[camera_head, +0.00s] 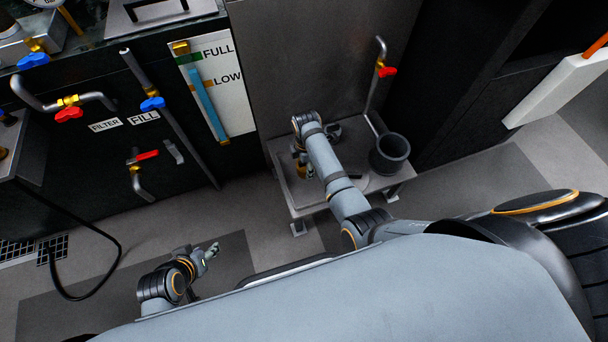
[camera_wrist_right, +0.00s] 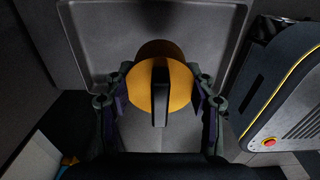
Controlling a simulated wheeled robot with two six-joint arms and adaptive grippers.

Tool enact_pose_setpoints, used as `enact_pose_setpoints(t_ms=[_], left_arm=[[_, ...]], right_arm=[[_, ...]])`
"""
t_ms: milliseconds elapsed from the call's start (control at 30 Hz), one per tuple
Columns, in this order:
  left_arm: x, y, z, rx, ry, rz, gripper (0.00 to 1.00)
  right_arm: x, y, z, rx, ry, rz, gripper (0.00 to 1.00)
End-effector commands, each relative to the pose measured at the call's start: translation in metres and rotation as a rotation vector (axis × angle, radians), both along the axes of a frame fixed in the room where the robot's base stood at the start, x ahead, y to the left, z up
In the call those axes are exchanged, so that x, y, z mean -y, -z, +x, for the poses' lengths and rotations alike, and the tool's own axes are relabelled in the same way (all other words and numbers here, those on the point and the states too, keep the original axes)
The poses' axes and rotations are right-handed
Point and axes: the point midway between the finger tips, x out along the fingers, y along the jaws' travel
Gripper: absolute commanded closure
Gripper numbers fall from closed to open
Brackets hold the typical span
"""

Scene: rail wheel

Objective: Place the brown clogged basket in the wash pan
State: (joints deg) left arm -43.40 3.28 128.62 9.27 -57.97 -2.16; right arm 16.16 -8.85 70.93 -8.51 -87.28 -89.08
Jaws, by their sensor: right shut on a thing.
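My right gripper (camera_wrist_right: 160,100) is shut on a round orange-brown piece with a dark upright bar, which I take as the brown clogged basket (camera_wrist_right: 181,85). A darker brown round shape shows just behind it; I cannot tell if it is part of the basket. The grey wash pan (camera_wrist_right: 100,42) with rounded corners lies beyond the basket. In the head view, my right gripper (camera_head: 305,165) is over the left part of the pan (camera_head: 290,190), its arm hiding much of it. I cannot tell whether the basket touches the pan. My left gripper (camera_head: 209,252) is low over the floor, away from the basket.
A dark round pot (camera_head: 390,153) stands at the right end of the pan's bench, below a pipe with a red-handled valve (camera_head: 387,71). A panel with valves and a FULL/LOW gauge (camera_head: 208,90) stands at left. A black hose (camera_head: 118,255) lies on the floor.

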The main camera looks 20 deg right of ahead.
Motion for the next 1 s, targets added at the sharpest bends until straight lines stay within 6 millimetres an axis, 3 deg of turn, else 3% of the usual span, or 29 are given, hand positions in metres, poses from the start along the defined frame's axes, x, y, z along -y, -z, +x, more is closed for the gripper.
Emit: enact_pose_setpoints(t_ms=[100,367,700,900,1000], left_arm=[[0.0,-0.007,0.019,0.095,-0.008,-0.004,0.6],[0.0,-0.012,0.032,0.168,-0.016,-0.007,0.6],[-0.007,-0.083,0.105,0.544,-0.041,0.007,0.6],[-0.01,-0.125,0.13,0.732,-0.05,0.012,0.6],[-0.01,-0.136,0.135,0.774,-0.052,0.013,0.6]], right_arm=[[-0.002,0.007,0.006,0.0,0.0,0.0,0.83],[-0.003,0.013,0.01,0.001,0.0,0.001,0.83],[-0.004,0.032,0.01,-0.001,0.001,0.001,0.83],[-0.003,0.04,0.01,0.0,0.001,0.001,0.83],[-0.003,0.041,0.01,0.0,0.001,0.001,0.83]])
